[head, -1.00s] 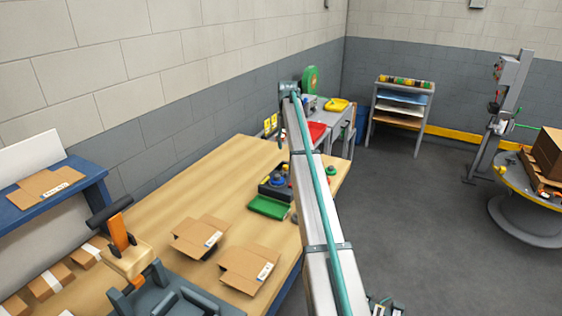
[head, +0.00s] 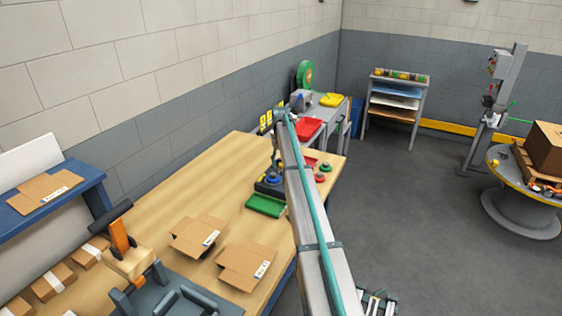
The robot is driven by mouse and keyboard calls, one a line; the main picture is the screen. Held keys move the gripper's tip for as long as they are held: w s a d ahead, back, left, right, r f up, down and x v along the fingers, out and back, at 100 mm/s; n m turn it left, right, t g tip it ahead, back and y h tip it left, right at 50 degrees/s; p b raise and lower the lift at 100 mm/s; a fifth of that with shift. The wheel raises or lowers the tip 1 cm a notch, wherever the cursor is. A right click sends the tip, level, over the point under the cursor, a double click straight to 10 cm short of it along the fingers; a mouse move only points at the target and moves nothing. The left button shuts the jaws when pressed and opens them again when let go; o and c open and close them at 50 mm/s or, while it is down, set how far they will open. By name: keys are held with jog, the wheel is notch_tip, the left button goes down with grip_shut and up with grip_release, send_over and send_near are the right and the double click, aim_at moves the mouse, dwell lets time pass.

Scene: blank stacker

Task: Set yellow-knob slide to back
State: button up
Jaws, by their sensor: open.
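A small dark stacker unit (head: 266,188) with blue knobs sits on the wooden bench, with a green tray (head: 266,206) at its front. I cannot make out a yellow-knob slide; the unit is small here and my arm hides its right part. My arm crosses from the lower right up to its elbow, then drops toward the unit. My gripper (head: 273,167) shows only as a small dark end just above the unit's back. It is open and looks empty; whether it touches anything cannot be told.
Red and green round parts (head: 322,177) lie right of my arm on the bench (head: 210,180). Flattened cardboard boxes (head: 245,267) lie nearer. A red tray (head: 316,127) and a yellow tray (head: 331,100) stand behind. The bench's left middle is clear.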

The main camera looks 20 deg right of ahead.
grip_shut()
dwell(0.3)
jog(key=w+d, duration=0.1)
jog(key=w+d+b, duration=0.1)
jog(key=shift+w+d, duration=0.2)
jog(key=shift+d, duration=0.1)
jog(key=shift+r, duration=0.1)
grip_release()
jog(key=shift+d, duration=0.1)
